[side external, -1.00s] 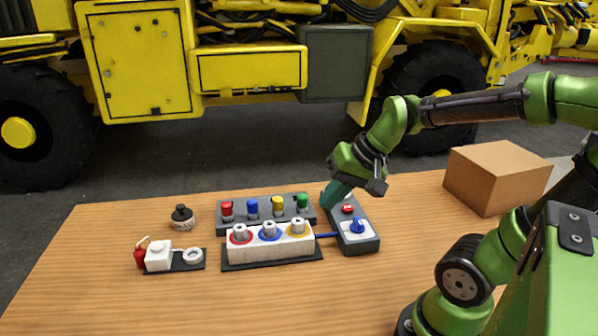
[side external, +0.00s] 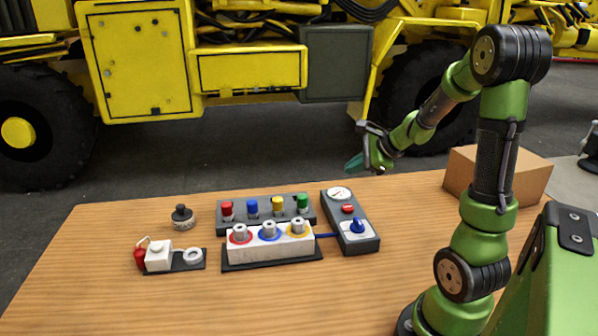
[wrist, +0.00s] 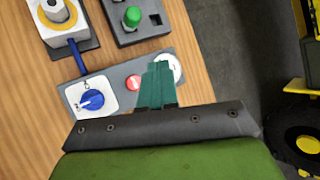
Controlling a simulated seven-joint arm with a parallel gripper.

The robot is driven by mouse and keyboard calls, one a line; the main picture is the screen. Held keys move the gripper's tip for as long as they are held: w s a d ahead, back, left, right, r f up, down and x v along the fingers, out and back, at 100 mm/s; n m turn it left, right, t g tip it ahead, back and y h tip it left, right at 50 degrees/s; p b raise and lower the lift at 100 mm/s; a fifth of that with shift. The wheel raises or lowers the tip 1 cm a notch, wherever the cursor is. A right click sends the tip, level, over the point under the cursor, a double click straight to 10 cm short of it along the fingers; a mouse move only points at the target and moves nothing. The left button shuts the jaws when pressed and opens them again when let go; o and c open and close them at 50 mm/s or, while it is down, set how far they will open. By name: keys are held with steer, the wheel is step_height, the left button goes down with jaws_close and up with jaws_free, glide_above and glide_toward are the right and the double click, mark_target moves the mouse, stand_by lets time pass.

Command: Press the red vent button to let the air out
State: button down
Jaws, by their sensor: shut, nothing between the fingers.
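The red vent button (side external: 347,209) sits on the grey control panel (side external: 366,243), between the round gauge (side external: 339,194) and the blue knob (side external: 357,226). In the wrist view the red button (wrist: 133,83) shows just left of my fingertips, and the gauge (wrist: 177,68) is partly hidden behind them. My gripper (side external: 354,163) is shut and empty, with teal fingers. It is raised above and behind the panel, apart from the button. In the wrist view the closed fingers (wrist: 158,66) point over the panel.
A white block (side external: 270,251) with ringed ports joins the panel by a blue hose. Behind it is a rack (side external: 266,203) with coloured plugs. A cardboard box (side external: 530,175) stands at the right. A small white device (side external: 158,256) and a black-topped knob (side external: 182,217) stand left.

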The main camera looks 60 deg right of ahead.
mark_target(350, 209)
steer(key=shift+f, duration=0.1)
steer(key=shift+f, duration=4.35)
steer(key=shift+f, duration=0.4)
steer(key=shift+f, duration=0.5)
steer(key=shift+r, duration=0.95)
steer(key=shift+r, duration=2.5)
